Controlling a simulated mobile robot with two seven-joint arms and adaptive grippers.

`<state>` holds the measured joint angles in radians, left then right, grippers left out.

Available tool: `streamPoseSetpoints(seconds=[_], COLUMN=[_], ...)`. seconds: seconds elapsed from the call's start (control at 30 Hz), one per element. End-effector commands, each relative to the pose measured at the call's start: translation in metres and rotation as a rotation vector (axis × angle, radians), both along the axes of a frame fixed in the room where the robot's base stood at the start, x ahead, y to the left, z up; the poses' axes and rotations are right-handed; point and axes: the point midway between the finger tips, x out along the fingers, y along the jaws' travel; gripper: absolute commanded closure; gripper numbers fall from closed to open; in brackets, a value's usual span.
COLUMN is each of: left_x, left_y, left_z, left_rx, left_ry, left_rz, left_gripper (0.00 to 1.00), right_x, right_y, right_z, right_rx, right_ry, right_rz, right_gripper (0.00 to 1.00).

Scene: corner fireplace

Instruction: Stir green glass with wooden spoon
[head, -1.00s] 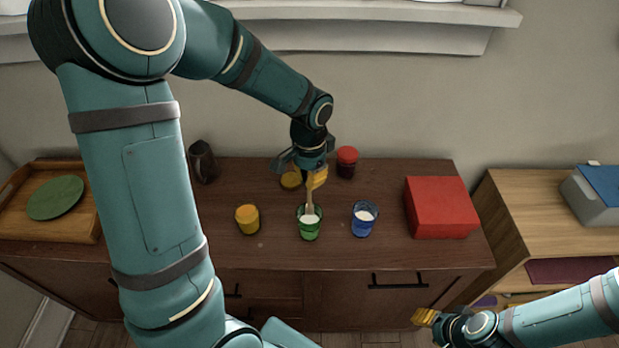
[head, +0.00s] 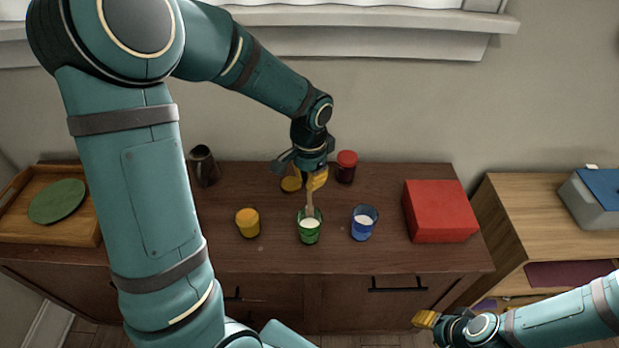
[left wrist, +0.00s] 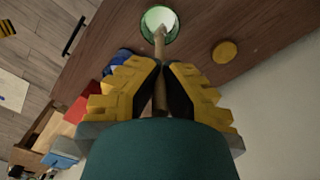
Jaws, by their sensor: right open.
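The green glass (head: 309,232) stands upright on the brown cabinet top and holds white contents. It also shows in the left wrist view (left wrist: 172,38). My left gripper (head: 315,178) is above the glass, shut on the wooden spoon (head: 310,203). The spoon is nearly upright, and its lower end is inside the glass. In the left wrist view the spoon (left wrist: 159,45) runs from between the yellow fingers into the glass. Its tip is hidden in the white contents. My right gripper (head: 424,319) is open and empty, low in front of the cabinet at the right.
A blue glass (head: 363,223) with white contents stands right of the green one. A yellow-lidded jar (head: 247,223) is at its left, and a red-lidded jar (head: 346,166) behind. A red box (head: 440,211), dark mug (head: 204,165) and wooden tray (head: 80,231) stand further out.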

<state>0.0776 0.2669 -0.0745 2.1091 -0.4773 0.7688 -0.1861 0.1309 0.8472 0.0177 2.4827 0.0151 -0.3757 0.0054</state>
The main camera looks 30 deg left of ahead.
Motion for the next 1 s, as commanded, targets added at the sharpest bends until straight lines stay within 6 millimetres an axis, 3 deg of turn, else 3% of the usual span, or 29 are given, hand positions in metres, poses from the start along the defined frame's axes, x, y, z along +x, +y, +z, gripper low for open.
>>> streamPoseSetpoints(seconds=[0.17, 0.67, 1.0], left_x=[0.000, 0.000, 0.000], left_y=[0.000, 0.000, 0.000], left_z=[0.006, 0.050, 0.050], left_rx=[0.000, 0.000, 0.000], left_ry=[0.000, 0.000, 0.000], left_rz=[0.000, -0.001, 0.000], left_gripper=[1.00, 1.00, 1.00], right_x=[0.000, 0.000, 0.000], right_y=[0.000, 0.000, 0.000], right_z=[0.005, 0.039, 0.039], right_rx=[0.000, 0.000, 0.000], right_ry=[0.000, 0.000, 0.000], right_rz=[0.000, 0.000, 0.000], right_gripper=[0.53, 0.53, 0.53])
